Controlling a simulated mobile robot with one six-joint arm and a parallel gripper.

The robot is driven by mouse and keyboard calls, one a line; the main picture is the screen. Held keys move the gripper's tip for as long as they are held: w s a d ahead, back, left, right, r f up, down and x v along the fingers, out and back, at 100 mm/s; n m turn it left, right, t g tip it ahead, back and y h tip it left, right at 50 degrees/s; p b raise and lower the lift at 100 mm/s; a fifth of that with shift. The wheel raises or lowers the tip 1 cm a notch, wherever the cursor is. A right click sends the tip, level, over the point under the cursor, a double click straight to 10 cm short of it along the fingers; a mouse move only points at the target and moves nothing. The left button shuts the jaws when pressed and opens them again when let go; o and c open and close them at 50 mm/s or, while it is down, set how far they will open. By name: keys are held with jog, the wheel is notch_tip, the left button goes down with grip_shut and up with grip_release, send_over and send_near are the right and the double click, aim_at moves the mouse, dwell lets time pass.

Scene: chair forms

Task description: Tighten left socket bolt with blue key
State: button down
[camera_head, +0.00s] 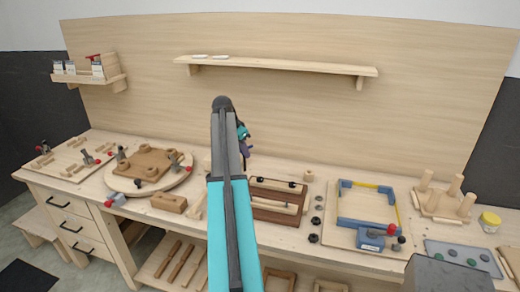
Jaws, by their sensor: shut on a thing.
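My arm rises up the middle of the view, and its links cover much of my gripper (245,145). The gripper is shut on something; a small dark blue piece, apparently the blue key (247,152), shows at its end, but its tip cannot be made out. Below and right of it, a brown wooden fixture (275,216) with pale wooden bars lies on the bench. Two small dark round parts, possibly the socket bolts, sit along its back bar: a left one (261,179) and a right one (292,184). The gripper appears above the fixture, apart from it.
A round board with clamps (150,184) lies left. Loose black knobs (314,238) lie right of the fixture. A board with a blue frame and clamp (345,222), a peg rack (440,203) and a yellow-lidded jar (490,221) stand further right. A shelf (280,65) spans the back panel.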

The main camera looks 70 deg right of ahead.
jog(key=s+d+m, duration=0.1)
jog(key=s+d, duration=0.3)
jog(key=s, duration=0.1)
jog(key=shift+s+m+g, duration=0.3)
jog(key=shift+s+m, duration=0.05)
jog(key=shift+m, duration=0.05)
jog(key=shift+f, duration=0.15)
